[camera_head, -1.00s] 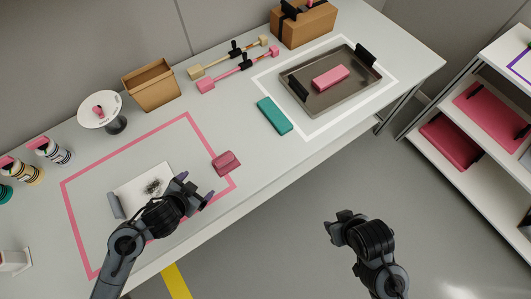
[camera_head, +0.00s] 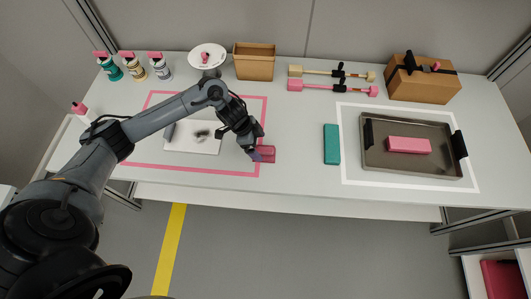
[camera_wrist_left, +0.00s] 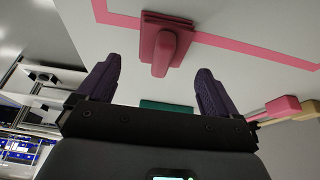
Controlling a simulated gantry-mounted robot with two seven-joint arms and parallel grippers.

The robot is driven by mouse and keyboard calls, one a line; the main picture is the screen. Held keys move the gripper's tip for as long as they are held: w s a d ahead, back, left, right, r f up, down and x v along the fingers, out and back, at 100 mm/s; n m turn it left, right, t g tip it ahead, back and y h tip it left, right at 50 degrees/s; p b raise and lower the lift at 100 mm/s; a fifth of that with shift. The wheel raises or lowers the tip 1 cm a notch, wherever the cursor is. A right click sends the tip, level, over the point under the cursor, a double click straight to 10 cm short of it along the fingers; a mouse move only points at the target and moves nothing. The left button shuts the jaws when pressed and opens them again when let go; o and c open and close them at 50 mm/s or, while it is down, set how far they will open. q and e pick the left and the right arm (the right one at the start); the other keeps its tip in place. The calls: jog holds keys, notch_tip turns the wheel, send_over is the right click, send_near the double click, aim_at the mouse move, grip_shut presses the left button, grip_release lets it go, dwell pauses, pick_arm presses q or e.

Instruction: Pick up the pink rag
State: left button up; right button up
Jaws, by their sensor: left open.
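The pink rag (camera_head: 267,154) lies folded on the white table, at the right edge of the pink taped outline (camera_head: 263,112). In the left wrist view the rag (camera_wrist_left: 165,45) shows ahead of the fingertips, midway between them, with a raised ridge down its middle. My left gripper (camera_head: 258,149) reaches in from the left and is beside the rag in the head view, partly covering it. In the left wrist view the two dark fingers of the left gripper (camera_wrist_left: 156,75) are spread apart with nothing between them. My right gripper does not show.
A white board (camera_head: 195,146) with a dark smudge lies left of the gripper. A teal block (camera_head: 331,144) lies to the right, then a metal tray (camera_head: 380,166) holding a pink block (camera_head: 409,145).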

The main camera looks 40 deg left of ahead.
aim_at(263, 149)
pick_arm(q)
jog(key=shift+b+x, duration=0.8)
jog(key=shift+x, duration=2.05)
jog(key=shift+w, duration=0.15)
jog(key=shift+r, duration=0.1)
jog(key=c, duration=1.1)
